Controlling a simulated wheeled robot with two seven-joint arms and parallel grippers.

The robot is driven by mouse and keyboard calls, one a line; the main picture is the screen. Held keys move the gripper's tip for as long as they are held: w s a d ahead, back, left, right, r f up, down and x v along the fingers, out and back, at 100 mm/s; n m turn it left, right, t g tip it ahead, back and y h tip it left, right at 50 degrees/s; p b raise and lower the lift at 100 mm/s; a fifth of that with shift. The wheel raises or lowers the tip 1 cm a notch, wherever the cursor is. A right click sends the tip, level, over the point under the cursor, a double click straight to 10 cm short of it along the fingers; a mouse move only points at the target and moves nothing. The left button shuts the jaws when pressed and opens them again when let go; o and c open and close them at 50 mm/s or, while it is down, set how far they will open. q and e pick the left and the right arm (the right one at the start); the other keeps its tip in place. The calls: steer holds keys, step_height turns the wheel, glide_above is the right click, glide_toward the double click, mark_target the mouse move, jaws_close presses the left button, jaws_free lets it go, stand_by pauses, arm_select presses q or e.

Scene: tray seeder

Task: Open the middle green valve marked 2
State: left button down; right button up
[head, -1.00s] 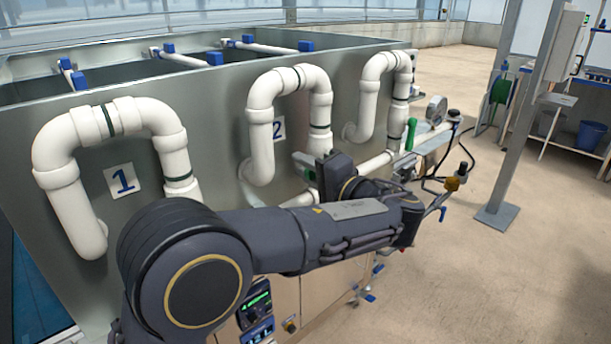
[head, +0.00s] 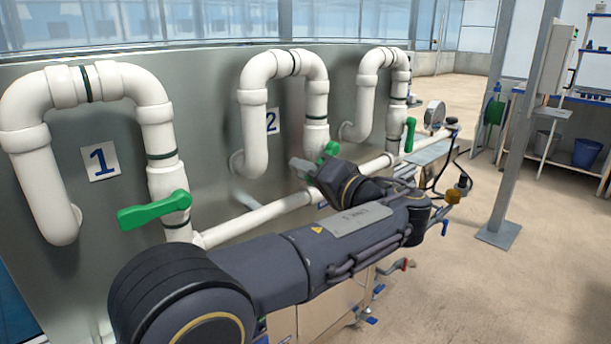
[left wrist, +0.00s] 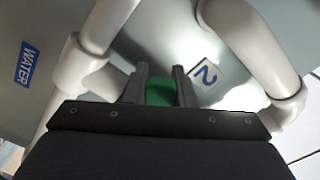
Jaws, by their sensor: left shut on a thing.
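The middle green valve handle (head: 328,151) is on the white pipe beside the number 2 plate (head: 271,121), partly hidden by my left gripper. My left gripper (head: 308,167) is at this handle. In the left wrist view its two fingers (left wrist: 160,88) stand on either side of the green handle (left wrist: 160,93) and are shut on it, with the number 2 plate (left wrist: 205,73) just to the right. The handle's full angle is hard to tell. My right gripper is not in view.
Valve 1's green handle (head: 153,210) points sideways to the left. The third green handle (head: 410,135) stands upright. A long white pipe (head: 265,217) runs low along the grey tank wall. A steel post (head: 519,135) stands on open floor at the right.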

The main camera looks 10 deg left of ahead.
arm_select(q)
steer(key=c, duration=1.2)
jaws_free()
steer(key=v, duration=0.8)
steer(key=shift+p, duration=0.45)
